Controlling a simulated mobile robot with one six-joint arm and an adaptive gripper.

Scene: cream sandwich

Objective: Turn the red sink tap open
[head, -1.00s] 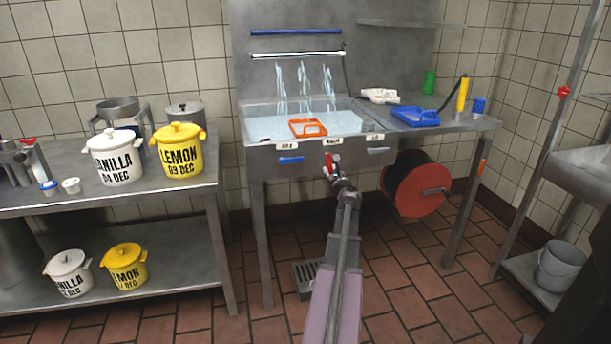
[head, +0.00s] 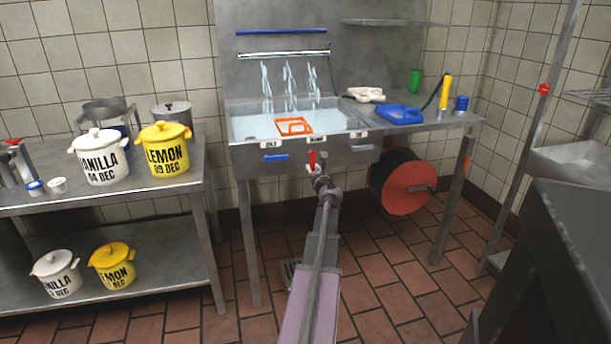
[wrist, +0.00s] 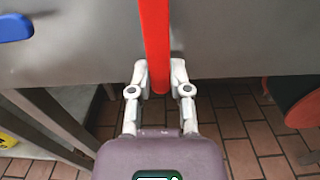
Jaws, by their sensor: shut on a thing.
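The red tap (head: 312,156) is a lever on the front panel of the steel sink (head: 240,150), between a blue lever (head: 275,157) and a grey lever (head: 362,148) that both lie level. The red lever stands out from the panel and looks near upright in the head view. In the wrist view the red tap (wrist: 156,40) is a long red bar running down between my fingers. My gripper (wrist: 160,80) is shut on its lower end, and it also shows in the head view (head: 313,172). Water streams (head: 290,85) fall into the basin.
An orange frame (head: 294,126) sits at the basin. A blue tray (head: 400,114) lies on the drainboard. A red hose reel (head: 405,187) hangs under the sink's right side. A table with tubs (head: 99,158) stands left. A dark counter (head: 570,230) is close at right.

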